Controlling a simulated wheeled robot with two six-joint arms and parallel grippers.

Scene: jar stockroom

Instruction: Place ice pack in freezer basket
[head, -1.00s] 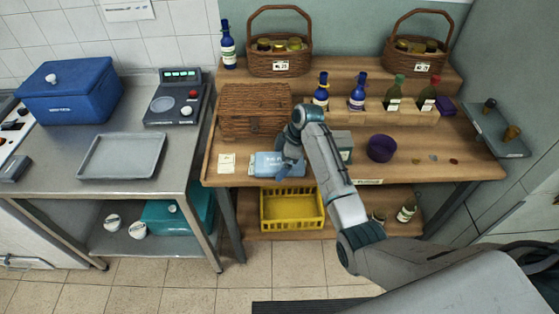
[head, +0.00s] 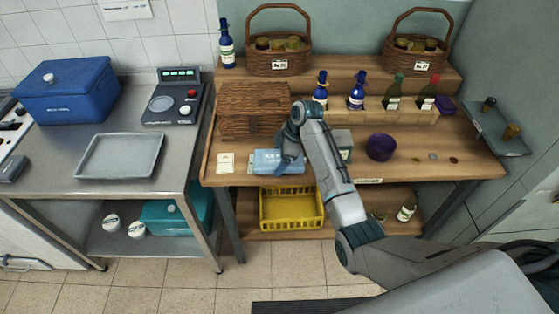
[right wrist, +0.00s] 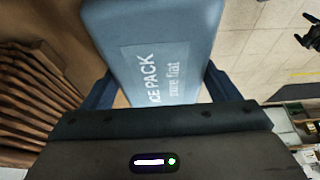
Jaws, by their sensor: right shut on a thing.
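The light blue ice pack (head: 268,160) is at the front edge of the wooden bench, left of its middle. My right gripper (head: 288,163) is shut on it, and my arm covers its right end. In the right wrist view the ice pack (right wrist: 165,45) lies between the two dark blue fingers, with its printed label showing. I cannot tell whether it touches the bench top. A yellow basket (head: 291,229) stands on the lower shelf, below the ice pack; it looks empty. No basket in view is marked as the freezer basket. My left gripper does not show in the head view.
A wicker hamper (head: 252,118) stands behind the ice pack. A grey-green box (head: 342,140) and a purple bowl (head: 381,148) are to its right. A steel table with a grey tray (head: 121,176) stands further left. Tiled floor lies open in front.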

